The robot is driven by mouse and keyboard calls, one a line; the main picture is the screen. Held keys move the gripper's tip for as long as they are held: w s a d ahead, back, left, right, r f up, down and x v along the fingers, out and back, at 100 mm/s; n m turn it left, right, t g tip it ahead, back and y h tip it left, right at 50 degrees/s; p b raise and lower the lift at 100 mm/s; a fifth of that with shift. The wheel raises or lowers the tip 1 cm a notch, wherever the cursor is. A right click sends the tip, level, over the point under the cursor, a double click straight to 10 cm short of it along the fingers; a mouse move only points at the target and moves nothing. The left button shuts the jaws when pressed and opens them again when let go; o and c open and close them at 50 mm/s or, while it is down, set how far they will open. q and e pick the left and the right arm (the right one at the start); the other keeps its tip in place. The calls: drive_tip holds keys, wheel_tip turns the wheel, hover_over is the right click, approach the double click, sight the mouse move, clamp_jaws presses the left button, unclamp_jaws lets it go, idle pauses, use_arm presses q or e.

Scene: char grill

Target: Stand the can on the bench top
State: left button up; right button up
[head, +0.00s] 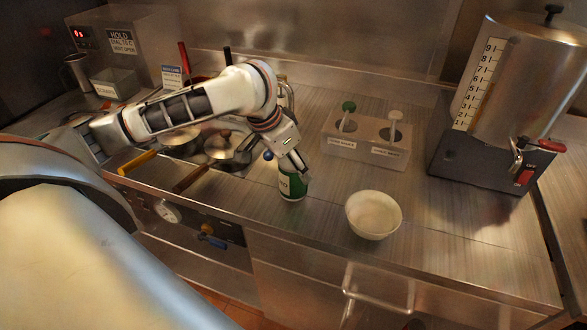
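The can (292,187) is green with a white label and appears upright near the front edge of the bench top (325,205). My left gripper (294,165) comes down over the can from above and appears shut on its upper part. The fingers hide the can's top. I cannot tell whether the can's base touches the bench. My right gripper is not in view.
A white bowl (373,214) stands right of the can. Behind are a steel holder (367,155) with two dispensers and, at right, a large urn (520,85). Pans (228,153) with handles lie left of the can. Bench between can and holder is clear.

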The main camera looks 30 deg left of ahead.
use_arm(q)
drive_tip(key=shift+f, duration=0.6)
drive_tip(key=shift+f, duration=0.1)
drive_tip(key=o, duration=1.5)
drive_tip(key=shift+f, duration=0.1)
drive_tip(key=shift+r, duration=0.4)
drive_tip(key=v, duration=1.1)
drive_tip(key=shift+s+r, duration=0.2)
drive_tip(key=shift+s, duration=0.05)
